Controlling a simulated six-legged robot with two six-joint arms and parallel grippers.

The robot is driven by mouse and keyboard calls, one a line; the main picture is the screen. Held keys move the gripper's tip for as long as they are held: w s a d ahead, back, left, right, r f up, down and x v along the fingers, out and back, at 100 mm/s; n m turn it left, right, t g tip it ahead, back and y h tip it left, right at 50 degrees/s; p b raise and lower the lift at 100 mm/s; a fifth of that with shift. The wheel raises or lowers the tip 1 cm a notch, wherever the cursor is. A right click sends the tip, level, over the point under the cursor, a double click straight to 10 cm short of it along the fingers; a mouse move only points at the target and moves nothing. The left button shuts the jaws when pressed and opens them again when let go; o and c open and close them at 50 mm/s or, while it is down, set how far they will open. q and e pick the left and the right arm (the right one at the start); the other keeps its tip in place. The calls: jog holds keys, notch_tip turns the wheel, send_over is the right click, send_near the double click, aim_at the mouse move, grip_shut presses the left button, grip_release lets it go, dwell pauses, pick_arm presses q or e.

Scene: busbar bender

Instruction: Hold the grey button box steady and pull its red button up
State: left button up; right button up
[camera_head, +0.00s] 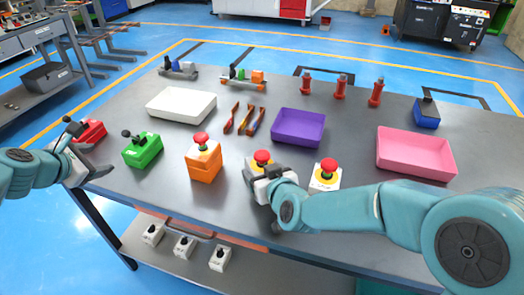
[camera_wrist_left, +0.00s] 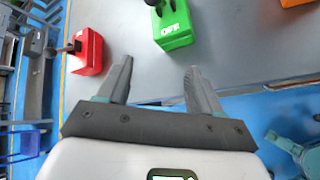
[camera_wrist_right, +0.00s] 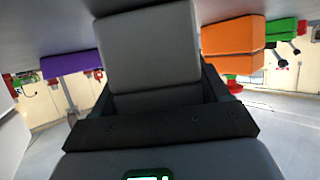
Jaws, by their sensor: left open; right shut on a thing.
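The grey button box (camera_wrist_right: 150,45) is between the fingers of my right gripper (camera_head: 264,180), at the table's near edge. Its red button (camera_head: 262,157) on a yellow top shows above the gripper in the head view; the gripper hides most of the box's body there. In the right wrist view its grey side fills the space between the fingers. The button is out of sight in that view. My left gripper (camera_head: 86,160) is open and empty at the table's left edge, far from the box. Its spread fingers (camera_wrist_left: 158,68) show in the left wrist view.
An orange button box (camera_head: 204,162) stands just left of the held box and a white one (camera_head: 325,178) just right. Green (camera_head: 142,150) and red (camera_head: 92,132) lever boxes stand nearer my left gripper. White (camera_head: 181,106), purple (camera_head: 298,128) and pink (camera_head: 416,154) trays lie behind.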

pick_arm(q)
jog(key=w+d+r+m+g+h, duration=0.1)
jog(key=w+d+m+h, duration=0.1)
jog(key=d+m, duration=0.35)
jog(key=w+d+r+m+g+h, duration=0.1)
jog(key=w+d+r+m, duration=0.15)
jog(key=d, duration=0.55)
jog(key=m+g+y, duration=0.4)
jog(key=m, duration=1.5)
send_near(262, 153)
jog(key=x, duration=0.9)
